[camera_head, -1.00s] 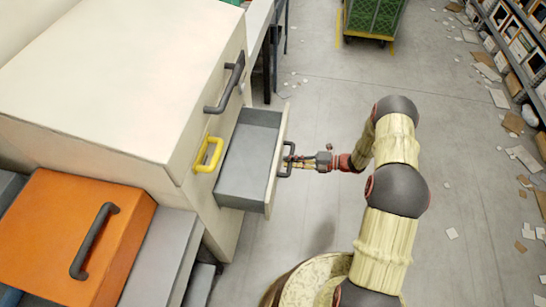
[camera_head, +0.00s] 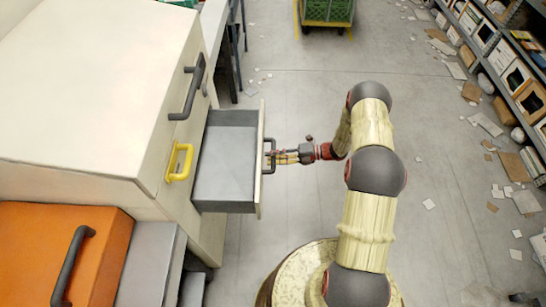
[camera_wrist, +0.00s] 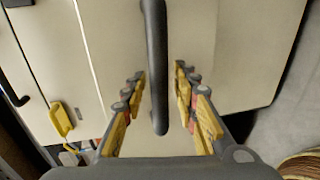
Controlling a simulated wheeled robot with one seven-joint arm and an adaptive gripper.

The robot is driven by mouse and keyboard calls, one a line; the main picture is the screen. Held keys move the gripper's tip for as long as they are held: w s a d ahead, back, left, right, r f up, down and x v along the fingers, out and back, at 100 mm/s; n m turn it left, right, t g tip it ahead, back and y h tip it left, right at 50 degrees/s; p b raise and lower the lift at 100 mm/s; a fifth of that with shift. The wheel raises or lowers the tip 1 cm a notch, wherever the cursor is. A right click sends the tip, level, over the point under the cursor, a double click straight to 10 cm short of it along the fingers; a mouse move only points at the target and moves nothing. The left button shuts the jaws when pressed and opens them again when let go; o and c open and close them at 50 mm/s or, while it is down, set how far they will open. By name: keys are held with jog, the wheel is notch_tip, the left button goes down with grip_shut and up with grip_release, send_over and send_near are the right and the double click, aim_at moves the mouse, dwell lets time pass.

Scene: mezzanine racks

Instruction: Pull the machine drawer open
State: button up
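The machine drawer (camera_head: 226,165) sticks out of the cream machine cabinet (camera_head: 85,85) in the head view, and its grey inside is empty. Its dark handle (camera_head: 270,148) is on the front panel. My gripper (camera_head: 276,157) is at this handle, reaching in from the right. In the wrist view the handle (camera_wrist: 155,50) runs between the two yellow-and-red fingers of my gripper (camera_wrist: 161,72). The fingers stand apart on either side of the bar, with gaps visible; whether one touches it I cannot tell.
A yellow handle (camera_head: 179,162) and another dark handle (camera_head: 188,88) are on the cabinet. An orange box (camera_head: 40,250) stands at the lower left. A green crate cart (camera_head: 327,12) is at the back. Shelves (camera_head: 510,60) line the right; the floor between is mostly clear, with scattered papers.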

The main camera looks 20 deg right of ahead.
jog(key=shift+o, duration=0.3)
jog(key=shift+d, duration=0.1)
jog(key=v, duration=1.2)
